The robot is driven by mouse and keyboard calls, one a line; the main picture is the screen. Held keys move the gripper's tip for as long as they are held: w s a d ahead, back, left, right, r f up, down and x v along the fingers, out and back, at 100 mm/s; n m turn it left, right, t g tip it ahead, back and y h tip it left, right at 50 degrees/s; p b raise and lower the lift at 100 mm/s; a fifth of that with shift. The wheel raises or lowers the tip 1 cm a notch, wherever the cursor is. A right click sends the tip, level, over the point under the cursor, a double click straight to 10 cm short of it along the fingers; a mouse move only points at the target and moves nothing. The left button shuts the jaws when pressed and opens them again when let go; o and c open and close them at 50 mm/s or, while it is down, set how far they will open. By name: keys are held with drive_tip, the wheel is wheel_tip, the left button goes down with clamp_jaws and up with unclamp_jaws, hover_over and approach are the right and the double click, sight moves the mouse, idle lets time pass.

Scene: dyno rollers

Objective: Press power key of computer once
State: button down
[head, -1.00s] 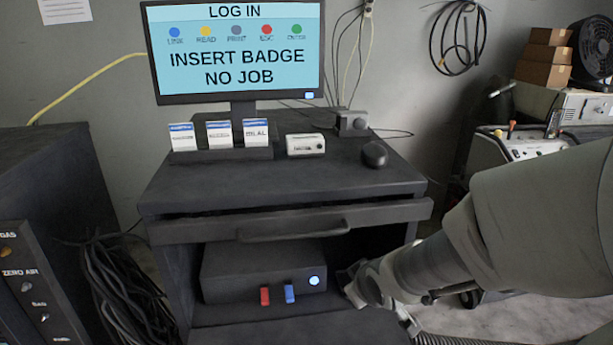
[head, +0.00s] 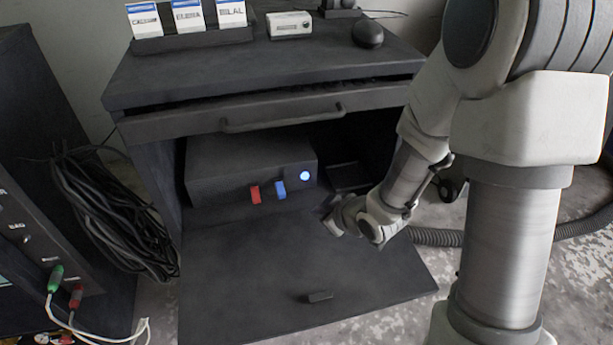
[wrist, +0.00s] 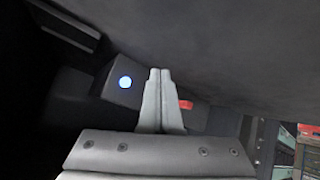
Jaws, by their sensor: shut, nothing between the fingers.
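The computer (head: 225,178) is a dark box inside the cabinet's lower bay. Its round power key (head: 305,176) glows blue-white at the right of its front face. A red stick (head: 255,194) and a blue stick (head: 280,190) stick out of the front left of the key. My gripper (head: 328,214) is in front of the computer, below and right of the key, apart from it in the picture. In the wrist view my gripper's fingers (wrist: 158,72) are shut and empty. The lit power key (wrist: 125,82) shows left of them there, and the red stick (wrist: 186,104) right.
The lowered flap (head: 250,285) with a small handle spreads below the computer. A drawer front (head: 230,122) overhangs the bay. A black cable bundle (head: 120,225) hangs at left. A corrugated hose (head: 435,237) lies behind my arm at right.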

sight(305, 176)
drive_tip(key=shift+w+a+p, duration=0.3)
drive_tip(key=shift+w+a, duration=0.1)
drive_tip(key=shift+w, duration=1)
drive_tip(key=shift+w+a+p, duration=0.3)
drive_tip(key=shift+w+a, duration=0.1)
drive_tip(key=shift+w, duration=1.05)
drive_tip(key=shift+w+a+p, duration=0.3)
drive_tip(key=shift+w+a, duration=0.1)
drive_tip(key=shift+w, duration=1)
drive_tip(key=shift+w, duration=0.15)
drive_tip(key=shift+w+a, duration=0.1)
drive_tip(key=shift+w, duration=0.15)
drive_tip(key=shift+w+a, duration=0.1)
drive_tip(key=shift+w, duration=0.3)
drive_tip(key=shift+s, duration=0.1)
drive_tip(key=shift+s+d, duration=0.2)
drive_tip(key=shift+s, duration=0.5)
